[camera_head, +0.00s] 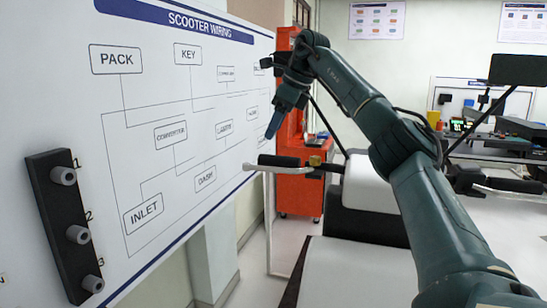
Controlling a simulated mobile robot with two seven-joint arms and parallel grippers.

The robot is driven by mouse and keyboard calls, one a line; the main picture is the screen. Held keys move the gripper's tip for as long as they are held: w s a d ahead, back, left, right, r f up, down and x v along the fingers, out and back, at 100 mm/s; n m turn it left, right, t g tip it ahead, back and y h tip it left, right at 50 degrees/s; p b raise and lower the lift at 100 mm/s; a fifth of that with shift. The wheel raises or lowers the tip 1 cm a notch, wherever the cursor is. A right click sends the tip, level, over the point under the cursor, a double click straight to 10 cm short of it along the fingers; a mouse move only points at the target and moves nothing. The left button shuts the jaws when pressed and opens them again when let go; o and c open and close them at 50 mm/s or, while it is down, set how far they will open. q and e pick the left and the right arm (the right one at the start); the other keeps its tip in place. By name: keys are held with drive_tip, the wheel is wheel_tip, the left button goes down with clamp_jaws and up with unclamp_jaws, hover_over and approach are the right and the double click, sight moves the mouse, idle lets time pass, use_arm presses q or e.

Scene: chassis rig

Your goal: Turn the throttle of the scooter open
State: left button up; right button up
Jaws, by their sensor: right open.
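The scooter (365,184) has a white and black body and stands in the middle right, partly hidden behind my right arm. A black handlebar grip (280,161) with a silver lever sticks out to its left. Another black grip (515,185) with a lever shows at the far right. I cannot tell from the picture which grip is the throttle or how far it is turned. My right gripper (274,125) points down above the left grip, apart from it in the picture. Its fingers are seen nearly edge-on, open and with nothing held. My left gripper is not in view.
A white wiring board (85,120) fills the left side, close to the right gripper in the picture. A black strip with grey knobs (62,225) is mounted on it. An orange cabinet (300,195) stands behind the grip. A workbench with equipment (480,110) is at the back right.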

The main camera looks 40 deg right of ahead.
sight(281, 157)
drive_tip(key=s+d+r, duration=0.2)
drive_tip(key=s+d, duration=0.1)
drive_tip(key=d, duration=0.1)
use_arm(q)
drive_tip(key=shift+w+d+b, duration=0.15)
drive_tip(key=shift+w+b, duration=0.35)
drive_tip(key=shift+b, duration=0.05)
use_arm(e)
drive_tip(key=shift+m+h, duration=0.4)
drive_tip(key=x, duration=1.2)
drive_tip(key=shift+s+f, duration=0.25)
